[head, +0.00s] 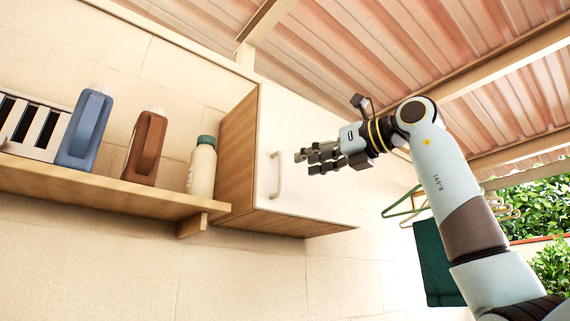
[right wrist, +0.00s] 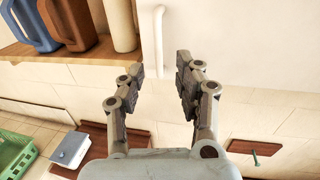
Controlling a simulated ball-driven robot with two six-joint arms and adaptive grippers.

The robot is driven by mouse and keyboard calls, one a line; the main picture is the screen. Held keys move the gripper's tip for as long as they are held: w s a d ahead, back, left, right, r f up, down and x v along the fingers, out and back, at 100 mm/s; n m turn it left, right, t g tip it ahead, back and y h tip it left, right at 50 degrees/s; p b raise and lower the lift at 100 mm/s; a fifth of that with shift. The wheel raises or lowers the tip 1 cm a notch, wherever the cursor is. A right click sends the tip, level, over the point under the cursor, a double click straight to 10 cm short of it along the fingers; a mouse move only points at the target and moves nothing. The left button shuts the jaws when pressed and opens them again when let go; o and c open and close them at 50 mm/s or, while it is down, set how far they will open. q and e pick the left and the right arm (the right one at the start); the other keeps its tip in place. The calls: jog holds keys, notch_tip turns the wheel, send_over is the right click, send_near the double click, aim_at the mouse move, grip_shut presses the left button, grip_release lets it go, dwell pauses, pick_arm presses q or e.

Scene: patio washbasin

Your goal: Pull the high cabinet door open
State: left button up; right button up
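The high cabinet (head: 238,160) hangs on the wall with wooden sides and a white door (head: 310,140). The door looks shut. Its white bar handle (head: 277,175) is upright near the door's left edge; in the right wrist view the handle (right wrist: 159,38) stands ahead of the fingers. My right gripper (head: 304,160) is in front of the door, to the right of the handle in the head view. In the right wrist view my right gripper (right wrist: 160,78) is open, with an empty gap between the fingers, apart from the handle. My left gripper is not in view.
A wooden shelf (head: 100,187) left of the cabinet holds a blue jug (head: 85,130), a brown jug (head: 145,148), a cream bottle (head: 202,170) and a slatted crate (head: 32,128). A dark towel (head: 436,265) hangs at right. A green basket (right wrist: 14,155) sits below.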

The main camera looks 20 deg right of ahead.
aim_at(282, 167)
jog(key=p+x, duration=0.2)
jog(key=x, duration=0.4)
jog(key=shift+a+r, duration=0.15)
jog(key=shift+a, duration=0.05)
jog(key=shift+w+a, duration=0.2)
jog(key=shift+w, duration=0.25)
grip_shut()
